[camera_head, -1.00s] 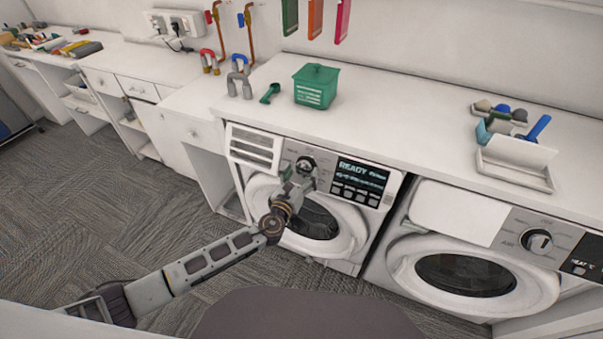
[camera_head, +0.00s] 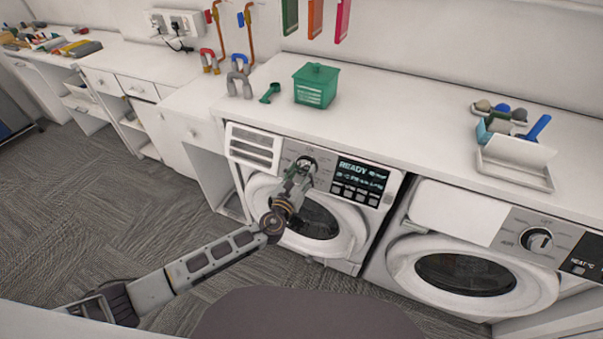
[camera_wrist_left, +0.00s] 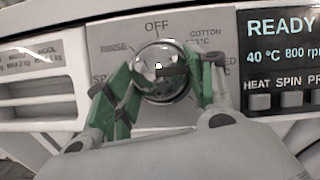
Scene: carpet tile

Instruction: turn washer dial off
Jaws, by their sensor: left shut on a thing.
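The washer (camera_head: 318,215) is the left of two front-loading machines under the counter. Its round silver dial (camera_wrist_left: 160,68) sits in the middle of the left wrist view, with OFF printed above it, RINSE to its upper left and COTTON to its upper right. My left gripper (camera_head: 304,166) is at the dial, its green-padded fingers on either side, shut on it. It also shows in the left wrist view (camera_wrist_left: 160,90). The dial's pointer direction is hard to tell. The lit display (camera_head: 361,172) reads READY. My right gripper is not in view.
A dryer (camera_head: 470,270) with its own dial (camera_head: 537,240) stands to the right. On the counter above are a green lidded basket (camera_head: 315,88), a green scoop (camera_head: 269,94) and a white tray (camera_head: 515,165). The carpet floor at left is clear.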

